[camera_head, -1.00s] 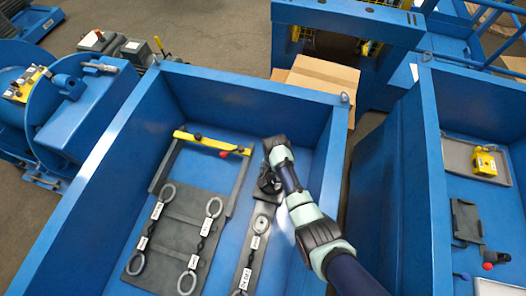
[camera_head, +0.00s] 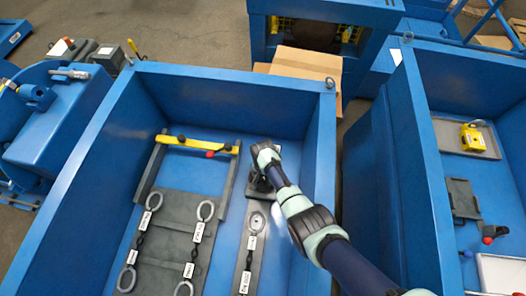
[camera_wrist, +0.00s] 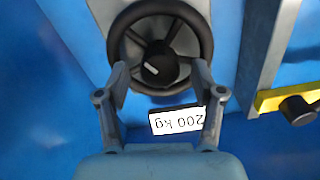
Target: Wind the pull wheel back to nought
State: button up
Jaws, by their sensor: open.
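The pull wheel (camera_wrist: 122,22) is a black spoked handwheel with a dark hub that bears a short white mark. In the head view the wheel (camera_head: 257,188) is small and partly hidden by my gripper (camera_head: 263,170), at the top of a narrow grey plate. In the wrist view my gripper (camera_wrist: 158,68) is open, with one finger at each side of the wheel's near rim. I cannot tell whether the fingers touch the rim. A white label (camera_wrist: 177,120) reading "200 kg" appears upside down just below the wheel.
The wheel is inside a deep blue bin (camera_head: 318,150). Left of it lie a yellow bar (camera_head: 190,143) with a red knob, and a grey plate (camera_head: 178,215) with chains and rings. A second blue bin (camera_head: 395,150) stands to the right.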

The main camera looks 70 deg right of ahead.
jog(key=c, duration=1.1)
jog(key=shift+c, duration=0.2)
